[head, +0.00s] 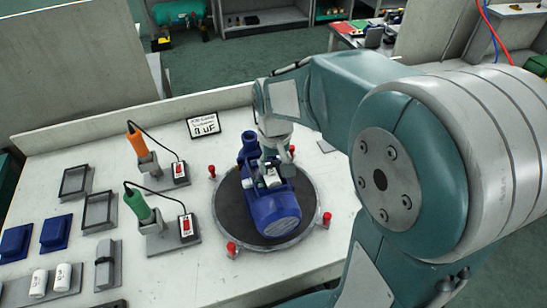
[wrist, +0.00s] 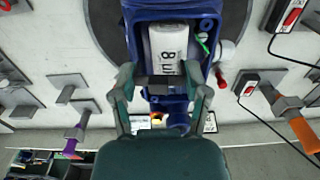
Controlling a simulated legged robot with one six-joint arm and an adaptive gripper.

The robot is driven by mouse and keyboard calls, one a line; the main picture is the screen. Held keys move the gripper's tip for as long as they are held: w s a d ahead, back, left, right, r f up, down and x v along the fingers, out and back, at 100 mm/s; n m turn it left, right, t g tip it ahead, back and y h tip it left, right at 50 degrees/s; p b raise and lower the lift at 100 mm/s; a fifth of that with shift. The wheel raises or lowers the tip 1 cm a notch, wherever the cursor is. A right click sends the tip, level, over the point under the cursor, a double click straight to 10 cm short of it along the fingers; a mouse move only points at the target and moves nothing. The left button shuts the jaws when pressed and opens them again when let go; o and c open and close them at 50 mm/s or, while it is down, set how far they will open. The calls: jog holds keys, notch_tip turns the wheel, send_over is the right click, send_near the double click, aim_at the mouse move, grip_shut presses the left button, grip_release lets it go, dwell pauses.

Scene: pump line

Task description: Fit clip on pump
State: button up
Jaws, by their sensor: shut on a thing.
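The blue pump (head: 270,205) lies on a round dark turntable (head: 228,205) in the head view. In the wrist view its open blue box (wrist: 183,15) holds a white capacitor (wrist: 168,45) marked with an 8. My gripper (wrist: 160,80) is over the box, its two fingers on either side of a dark grey piece, apparently the clip (wrist: 165,81). The gripper is shut on this piece, which lies across the marked end of the capacitor. I cannot tell whether it is seated. In the head view my gripper (head: 270,170) partly hides the box.
Red knobs (head: 327,219) ring the turntable. To the left stand an orange-handled tool (head: 137,142) and a green-handled tool (head: 138,206), each with a switch box and cable. Black frames (head: 98,211), blue lids (head: 54,232) and white capacitors (head: 62,277) lie further left. A sign (head: 204,125) stands behind.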

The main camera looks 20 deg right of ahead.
jog(key=shift+a+f, duration=0.5)
jog(key=shift+a, duration=0.05)
jog(key=shift+c, duration=0.5)
jog(key=shift+a, duration=0.15)
jog(key=shift+c, duration=0.5)
jog(key=shift+d, duration=0.3)
jog(key=shift+a, duration=0.2)
jog(key=shift+d, duration=0.15)
jog(key=shift+s+f, duration=0.15)
jog(key=shift+f, duration=0.2)
jog(key=shift+r, duration=0.25)
dwell(0.6)
jog(key=o, duration=0.6)
